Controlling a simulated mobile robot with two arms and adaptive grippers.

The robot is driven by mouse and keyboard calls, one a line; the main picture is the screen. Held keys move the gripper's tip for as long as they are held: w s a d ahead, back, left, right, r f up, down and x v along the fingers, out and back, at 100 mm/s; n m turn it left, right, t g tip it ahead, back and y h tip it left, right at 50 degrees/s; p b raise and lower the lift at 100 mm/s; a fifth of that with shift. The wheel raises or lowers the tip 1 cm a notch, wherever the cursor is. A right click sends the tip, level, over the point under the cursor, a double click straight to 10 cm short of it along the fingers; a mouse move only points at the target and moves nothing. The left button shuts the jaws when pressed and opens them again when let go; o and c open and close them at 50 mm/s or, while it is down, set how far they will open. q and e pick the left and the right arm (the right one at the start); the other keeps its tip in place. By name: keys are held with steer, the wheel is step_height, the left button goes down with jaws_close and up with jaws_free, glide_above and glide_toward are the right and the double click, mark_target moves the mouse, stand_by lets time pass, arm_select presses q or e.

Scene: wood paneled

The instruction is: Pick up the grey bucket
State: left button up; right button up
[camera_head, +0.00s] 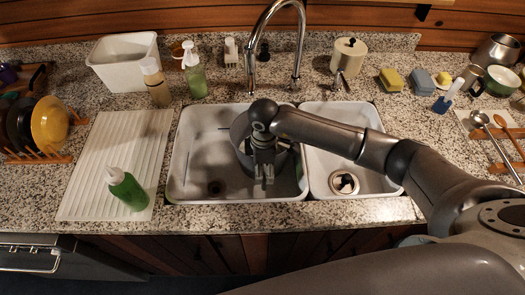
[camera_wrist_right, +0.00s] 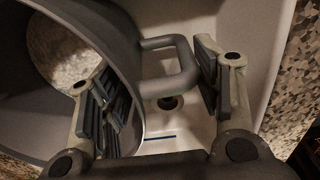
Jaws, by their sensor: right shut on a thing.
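The grey bucket (camera_head: 240,130) stands in the left, larger basin of the sink (camera_head: 195,155), partly hidden behind my right gripper and wrist. My right gripper (camera_head: 264,176) is over the bucket's near right side, fingers pointing down. In the right wrist view the bucket (camera_wrist_right: 118,40) fills the left side, with its squared handle (camera_wrist_right: 178,52) sticking out from the wall. One finger of the right gripper (camera_wrist_right: 160,95) is on the bucket's inner side and the other is beyond the handle, so the jaws straddle wall and handle. My left gripper is out of view.
The faucet (camera_head: 302,50) arches behind the basin. A green bottle (camera_head: 127,188) stands on the white drainboard (camera_head: 90,175) at left. A white tub (camera_head: 125,60) and soap bottle (camera_head: 195,75) stand behind. Sponges (camera_head: 422,82) and utensils lie at right. The small right basin is empty.

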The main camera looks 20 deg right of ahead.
steer(key=shift+s+f, duration=0.1)
steer(key=shift+s, duration=0.1)
jaws_close()
steer(key=shift+w, duration=0.15)
